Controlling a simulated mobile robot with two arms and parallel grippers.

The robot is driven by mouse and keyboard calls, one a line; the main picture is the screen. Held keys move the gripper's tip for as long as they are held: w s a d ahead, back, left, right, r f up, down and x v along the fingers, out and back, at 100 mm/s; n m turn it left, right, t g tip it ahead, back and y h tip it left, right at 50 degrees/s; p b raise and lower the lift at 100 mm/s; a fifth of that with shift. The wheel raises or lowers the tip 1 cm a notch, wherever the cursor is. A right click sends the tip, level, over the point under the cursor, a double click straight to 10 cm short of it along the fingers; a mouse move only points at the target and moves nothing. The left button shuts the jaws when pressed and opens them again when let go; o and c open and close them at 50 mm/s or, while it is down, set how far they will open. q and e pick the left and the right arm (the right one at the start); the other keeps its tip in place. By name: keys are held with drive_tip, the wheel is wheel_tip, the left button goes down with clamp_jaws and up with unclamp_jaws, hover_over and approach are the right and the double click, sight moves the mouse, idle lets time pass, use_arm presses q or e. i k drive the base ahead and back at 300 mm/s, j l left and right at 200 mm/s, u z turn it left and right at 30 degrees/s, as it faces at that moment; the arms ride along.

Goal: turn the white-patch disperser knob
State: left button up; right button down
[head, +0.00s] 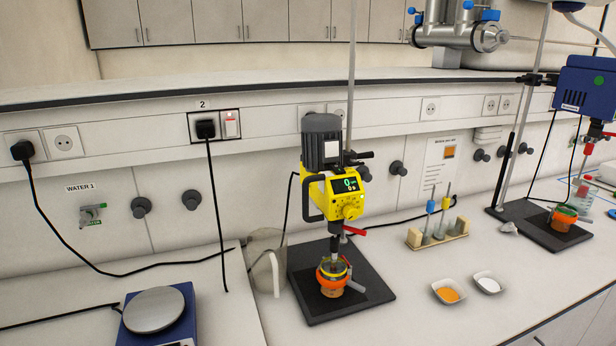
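A yellow disperser (341,193) with a grey motor stands in the middle of the bench on a black base plate (320,312). A pale, whitish patch (331,148) shows on its motor housing. Its front has a lit display (347,185) with green digits, and a yellow knob (352,211) below it. The knob's exact setting is too small to read. Its shaft runs down into a vessel (333,275) held by an orange ring. Neither of my grippers is in view.
A blue disperser (584,88) with a green patch stands at right. A clear jug (265,262) is left of the yellow disperser, and a blue scale (155,315) is at front left. Two small dishes (448,291) (488,283) and a tube rack (437,235) are right.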

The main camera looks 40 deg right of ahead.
sight(352, 213)
drive_tip(key=z, duration=1.4)
